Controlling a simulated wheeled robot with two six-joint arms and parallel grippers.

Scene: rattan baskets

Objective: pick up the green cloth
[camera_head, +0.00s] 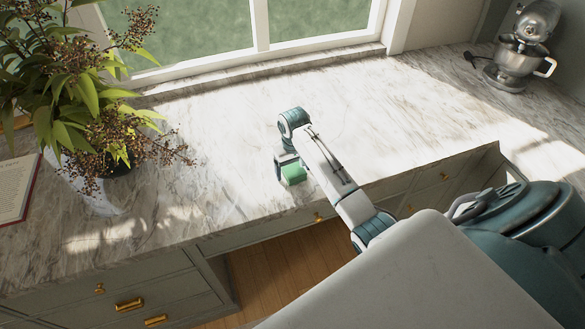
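The green cloth (294,174) shows as a small, blocky green shape near the front edge of the marble counter. My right gripper (284,162) is directly at the cloth, at the end of my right arm, and covers part of it. The fingertips are too small and too hidden to show whether they are open or closed on it. I cannot tell whether the cloth rests on the counter or hangs just above it. My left gripper is out of view.
A leafy plant with berries in a vase (98,190) stands on the left, beside an open book (16,188). A stand mixer (522,50) is at the far right. The marble counter (390,100) is clear behind my arm. Drawers (130,290) lie below the front edge.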

